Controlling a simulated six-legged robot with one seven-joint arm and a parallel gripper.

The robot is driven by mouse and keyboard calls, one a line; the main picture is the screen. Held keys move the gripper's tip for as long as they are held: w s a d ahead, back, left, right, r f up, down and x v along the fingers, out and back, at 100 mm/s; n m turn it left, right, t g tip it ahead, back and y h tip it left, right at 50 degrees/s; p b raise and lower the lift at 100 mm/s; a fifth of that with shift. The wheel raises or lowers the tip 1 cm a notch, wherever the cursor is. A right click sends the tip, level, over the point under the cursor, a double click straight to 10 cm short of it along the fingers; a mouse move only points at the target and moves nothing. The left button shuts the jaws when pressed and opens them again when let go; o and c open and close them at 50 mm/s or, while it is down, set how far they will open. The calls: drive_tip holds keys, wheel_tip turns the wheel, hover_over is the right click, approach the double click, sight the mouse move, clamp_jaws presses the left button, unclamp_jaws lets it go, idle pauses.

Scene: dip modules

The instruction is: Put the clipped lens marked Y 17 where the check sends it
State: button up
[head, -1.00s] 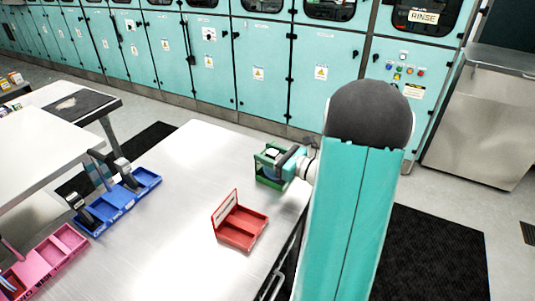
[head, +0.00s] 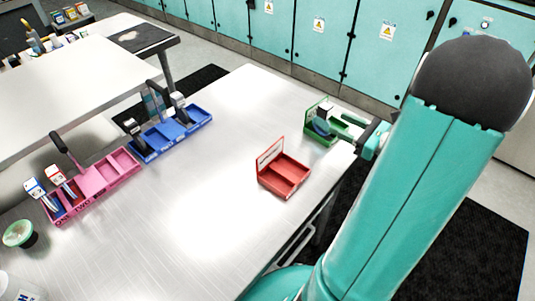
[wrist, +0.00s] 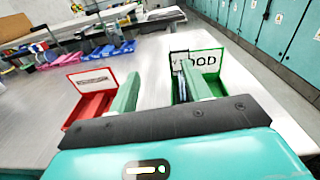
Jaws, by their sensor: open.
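A green tray (head: 330,138) stands at the table's right edge, with a back label partly hidden in the wrist view; "OOD" (wrist: 203,61) shows. A round bluish lens (head: 321,126) with a pale clip stands in this tray; its marking is not readable. In the wrist view a pale, dark-edged upright piece (wrist: 179,62) shows there, probably its clip. My gripper (wrist: 160,92) is open, its right finger overlapping the green tray in view. In the head view my gripper (head: 352,126) is at the tray's right side. A red tray (head: 284,178) with two empty compartments stands to the left.
A blue rack (head: 172,132) holds clipped pieces at the table's far left. A pink rack (head: 103,178) marked ONE and TWO holds cards. A green-topped round item (head: 18,233) is at the left edge. The middle of the table is clear.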

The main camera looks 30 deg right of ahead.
drive_tip(key=a+r+n+g+y, duration=0.3)
drive_tip(key=a+n+g, duration=1.05)
drive_tip(key=a, duration=1.05)
drive_tip(key=s+a+r+n+t+h, duration=0.1)
drive_tip(key=s+a+r+n+h, duration=0.1)
drive_tip(key=n, duration=0.7)
drive_tip(key=s+a+r+n+t+h, duration=0.1)
drive_tip(key=s+a+r+n+h, duration=0.2)
drive_tip(key=n+h, duration=0.4)
drive_tip(key=shift+s+a+r+n+t, duration=0.15)
drive_tip(key=shift+s+a+n+t, duration=0.2)
drive_tip(key=shift+s+a+n, duration=0.55)
drive_tip(key=shift+w+a, duration=0.25)
drive_tip(key=shift+a, duration=0.1)
drive_tip(key=shift+c, duration=1.3)
drive_tip(key=shift+d, duration=0.2)
